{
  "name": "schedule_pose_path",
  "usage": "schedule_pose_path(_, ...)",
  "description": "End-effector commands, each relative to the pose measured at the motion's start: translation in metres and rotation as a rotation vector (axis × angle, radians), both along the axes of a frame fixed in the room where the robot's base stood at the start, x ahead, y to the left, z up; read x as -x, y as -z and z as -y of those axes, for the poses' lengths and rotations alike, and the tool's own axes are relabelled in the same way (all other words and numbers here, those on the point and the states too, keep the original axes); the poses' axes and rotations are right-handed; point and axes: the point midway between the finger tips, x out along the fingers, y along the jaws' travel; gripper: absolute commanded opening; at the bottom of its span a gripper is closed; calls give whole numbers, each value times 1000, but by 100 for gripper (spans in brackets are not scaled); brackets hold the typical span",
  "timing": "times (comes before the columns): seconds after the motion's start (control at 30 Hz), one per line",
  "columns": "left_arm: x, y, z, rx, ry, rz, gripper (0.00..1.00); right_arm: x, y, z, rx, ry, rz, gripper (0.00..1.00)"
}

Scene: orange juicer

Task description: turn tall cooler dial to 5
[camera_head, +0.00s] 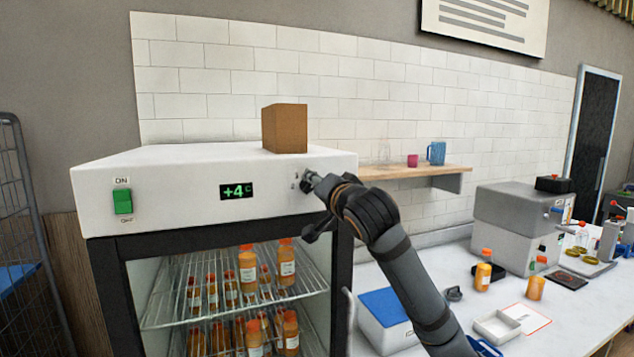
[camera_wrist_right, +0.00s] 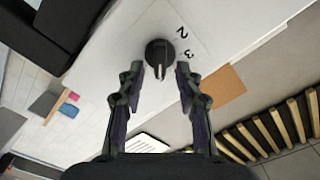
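The tall cooler (camera_head: 215,215) has a white top panel with a green display (camera_head: 236,191) reading +4 C and a green ON/OFF switch (camera_head: 122,201). Its dial (camera_wrist_right: 159,53) is a dark round knob, with the printed numbers 2 and 3 beside it in the right wrist view. In the head view my gripper mostly covers the dial. My right gripper (camera_wrist_right: 160,72) is open, with one finger on each side of the dial and a gap at each side. I cannot tell the dial's exact setting. My left gripper is in neither view.
A brown box (camera_head: 285,129) stands on the cooler top. Bottles (camera_head: 247,268) stand on wire racks inside. At right, a wooden shelf (camera_head: 415,172) holds cups, and a white counter (camera_head: 590,300) carries a blue-lidded box (camera_head: 388,308), a grey machine (camera_head: 520,228) and a white tray (camera_head: 496,325).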

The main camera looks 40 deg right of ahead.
Motion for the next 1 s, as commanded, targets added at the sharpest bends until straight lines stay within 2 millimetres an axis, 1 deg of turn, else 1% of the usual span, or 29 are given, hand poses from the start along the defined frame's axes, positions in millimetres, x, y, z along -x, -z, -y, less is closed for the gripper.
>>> schedule_pose_path(0.13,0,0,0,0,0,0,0,0,-17,0,-6,-1,6,35)
schedule_pose_path(0.4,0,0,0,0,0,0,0,0,-73,-1,-5,-3,6,35)
schedule_pose_path(0.53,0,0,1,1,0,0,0,0,-91,0,-3,-2,3,35)
schedule_pose_path(0.6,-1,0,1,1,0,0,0,0,-97,0,-1,-2,3,35)
schedule_pose_path(0.7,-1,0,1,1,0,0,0,0,-99,0,-1,0,0,35)
schedule_pose_path(0.93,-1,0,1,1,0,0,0,0,-99,0,0,-1,-1,35)
schedule_pose_path(1.0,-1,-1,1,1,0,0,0,-5,-96,-6,7,-12,-4,35)
